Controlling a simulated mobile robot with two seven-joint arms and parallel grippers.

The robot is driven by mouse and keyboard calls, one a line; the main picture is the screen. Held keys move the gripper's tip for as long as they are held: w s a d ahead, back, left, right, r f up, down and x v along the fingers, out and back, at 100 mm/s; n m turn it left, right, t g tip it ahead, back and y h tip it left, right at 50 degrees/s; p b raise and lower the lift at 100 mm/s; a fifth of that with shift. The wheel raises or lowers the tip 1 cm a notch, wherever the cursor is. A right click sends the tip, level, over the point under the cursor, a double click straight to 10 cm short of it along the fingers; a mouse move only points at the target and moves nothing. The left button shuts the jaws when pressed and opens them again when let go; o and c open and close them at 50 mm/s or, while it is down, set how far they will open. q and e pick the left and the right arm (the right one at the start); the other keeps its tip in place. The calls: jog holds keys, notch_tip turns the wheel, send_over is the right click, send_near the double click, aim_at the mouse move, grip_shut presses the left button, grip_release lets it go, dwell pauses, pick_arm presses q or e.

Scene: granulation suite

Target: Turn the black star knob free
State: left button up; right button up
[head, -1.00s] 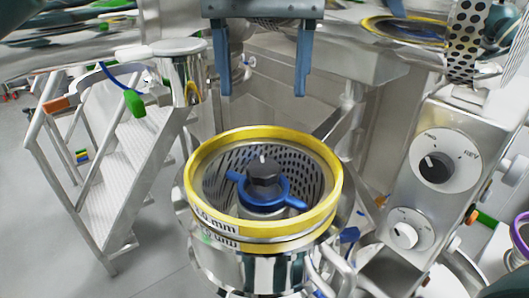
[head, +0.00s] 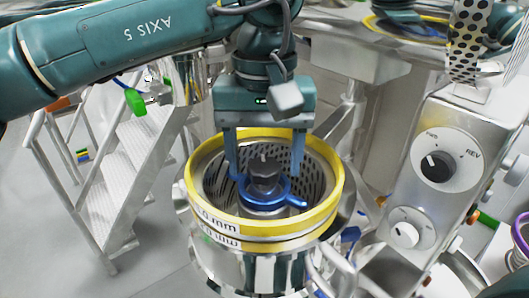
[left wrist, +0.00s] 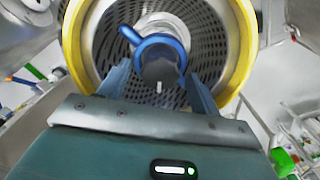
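The black star knob (head: 264,167) sits at the centre of a round yellow-rimmed sieve screen (head: 330,205). A blue winged ring (head: 268,196) lies around its base. My left gripper (head: 265,174) points down over the knob, its two blue fingers reaching inside the yellow rim, one on each side. In the left wrist view the knob (left wrist: 160,69) is between the finger ends, with gaps beside it, so the gripper is open and apart from it. The blue ring (left wrist: 158,42) also shows there. My right gripper is not in view.
The yellow rim stands close around my left fingers. A control box with dials (head: 440,165) is at the right. White steps with rails (head: 110,180) stand at the left. A bright green piece (head: 136,101) is near my left arm.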

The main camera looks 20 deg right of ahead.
pick_arm(q)
jog(key=c, duration=0.9)
jog(key=shift+c, duration=0.3)
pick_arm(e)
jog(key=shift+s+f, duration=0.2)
